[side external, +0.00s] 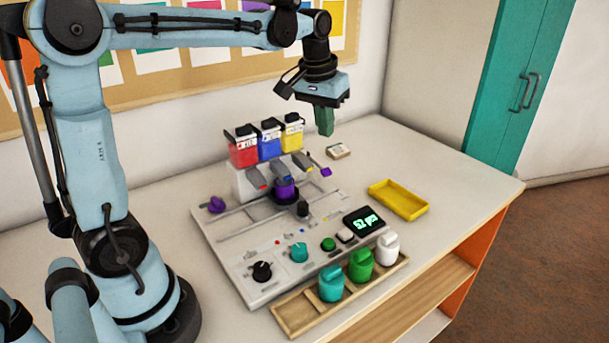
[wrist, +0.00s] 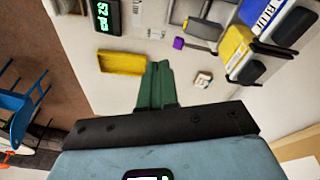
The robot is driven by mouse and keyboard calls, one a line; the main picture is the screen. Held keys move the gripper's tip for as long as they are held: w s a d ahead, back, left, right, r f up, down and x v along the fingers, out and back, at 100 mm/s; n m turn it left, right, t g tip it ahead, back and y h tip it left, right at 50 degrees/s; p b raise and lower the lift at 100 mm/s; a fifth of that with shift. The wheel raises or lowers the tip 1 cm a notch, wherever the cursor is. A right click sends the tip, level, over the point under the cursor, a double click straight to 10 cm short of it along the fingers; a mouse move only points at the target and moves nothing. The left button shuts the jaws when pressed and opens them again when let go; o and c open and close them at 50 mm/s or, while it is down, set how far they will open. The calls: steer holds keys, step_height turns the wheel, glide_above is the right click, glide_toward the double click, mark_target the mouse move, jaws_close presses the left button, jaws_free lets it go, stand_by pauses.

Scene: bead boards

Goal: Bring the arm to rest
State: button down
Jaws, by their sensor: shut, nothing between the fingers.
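My gripper (side external: 325,122) hangs in the air above the back right part of the table (side external: 455,170), with its green fingers pointing down. The fingers are together with nothing between them. In the wrist view my gripper (wrist: 158,72) shows the same shut fingers over the pale table top. It is apart from the things on the table. A small light block with a marked top (side external: 338,151) lies on the table a little below and to the right of the fingers.
A grey board (side external: 240,270) with knobs, a lit display (side external: 364,221) and red, blue and yellow containers (side external: 270,140) stands left of my gripper. A yellow tray (side external: 398,199) lies to the right. A wooden rack (side external: 295,315) in front holds teal, green and white bottles.

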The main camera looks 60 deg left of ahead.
steer(key=s+d+f+m+t, duration=0.4)
steer(key=s+d+f, duration=0.2)
steer(key=s, duration=0.6)
steer(key=shift+s+d+t, duration=0.3)
steer(key=shift+d+t, duration=0.1)
steer(key=shift+d, duration=0.8)
steer(key=shift+r, duration=0.1)
